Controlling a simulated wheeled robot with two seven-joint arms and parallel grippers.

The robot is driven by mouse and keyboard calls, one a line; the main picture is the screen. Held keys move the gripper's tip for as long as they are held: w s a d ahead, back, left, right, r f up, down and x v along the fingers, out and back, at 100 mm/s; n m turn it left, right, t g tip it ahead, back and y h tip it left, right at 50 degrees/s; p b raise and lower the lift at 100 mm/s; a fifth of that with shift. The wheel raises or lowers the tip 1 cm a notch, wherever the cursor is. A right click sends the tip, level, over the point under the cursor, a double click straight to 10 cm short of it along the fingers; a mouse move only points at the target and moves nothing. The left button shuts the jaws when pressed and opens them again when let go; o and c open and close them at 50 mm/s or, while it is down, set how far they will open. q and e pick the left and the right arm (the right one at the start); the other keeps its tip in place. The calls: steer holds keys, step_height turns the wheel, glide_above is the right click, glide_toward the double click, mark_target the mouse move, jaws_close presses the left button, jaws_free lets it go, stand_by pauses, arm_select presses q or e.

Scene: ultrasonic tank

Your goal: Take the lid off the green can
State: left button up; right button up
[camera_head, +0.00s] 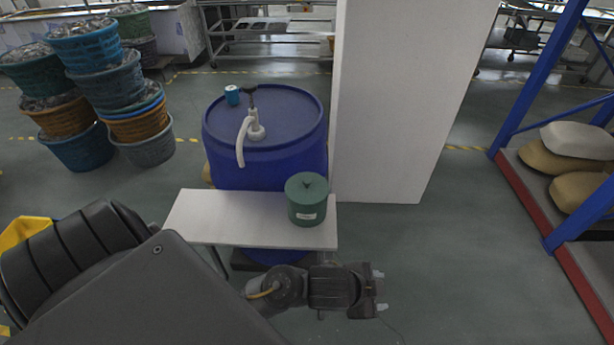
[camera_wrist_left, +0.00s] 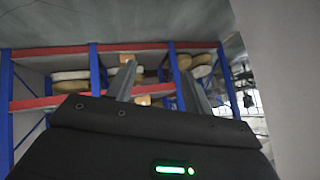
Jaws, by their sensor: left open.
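The green can (camera_head: 307,214) stands upright on the right end of a small white table. Its green lid (camera_head: 305,187) sits on top and has a small raised knob in the middle. A pale label shows on the can's side. My left gripper (camera_head: 380,290) is open and empty. It is in front of the table and to the right of the can, apart from it, with its fingers pointing right. In the left wrist view the open fingers (camera_wrist_left: 158,85) have nothing between them, and the can is not visible. My right gripper is not in view.
The white table (camera_head: 225,220) has bare room left of the can. Behind it stands a blue drum (camera_head: 265,165) with a pump and a small blue can (camera_head: 232,95). A tall white panel (camera_head: 395,100) rises behind right. A blue-framed rack (camera_head: 545,110) stands at far right.

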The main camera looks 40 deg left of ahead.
arm_select(q)
steer(key=w+d+r+m+h, duration=0.1)
steer(key=w+d+m+h, duration=0.1)
steer(key=w+d+m, duration=0.25)
steer(key=m+g+y, duration=0.5)
steer(key=m+y, duration=0.3)
steer(key=y, duration=0.2)
glide_toward(307, 181)
steer(key=shift+w+a+f+b, duration=0.1)
steer(key=shift+w+f+b, duration=0.2)
steer(key=shift+f, duration=0.3)
steer(key=shift+w+a+f+b, duration=0.1)
steer(key=shift+w+f+b, duration=0.1)
steer(key=shift+f+b, duration=0.25)
steer(key=shift+w+a+f, duration=0.15)
steer(key=shift+a+f, duration=0.1)
steer(key=shift+f, duration=0.3)
steer(key=b+x, duration=0.1)
steer(key=x, duration=0.3)
steer(key=shift+a+f+b, duration=0.15)
steer(key=shift+f+b, duration=0.1)
steer(key=shift+b, duration=0.1)
steer(key=shift+a+f, duration=0.2)
steer(key=shift+f, duration=0.1)
steer(key=shift+r, duration=0.1)
steer(key=shift+d, duration=0.1)
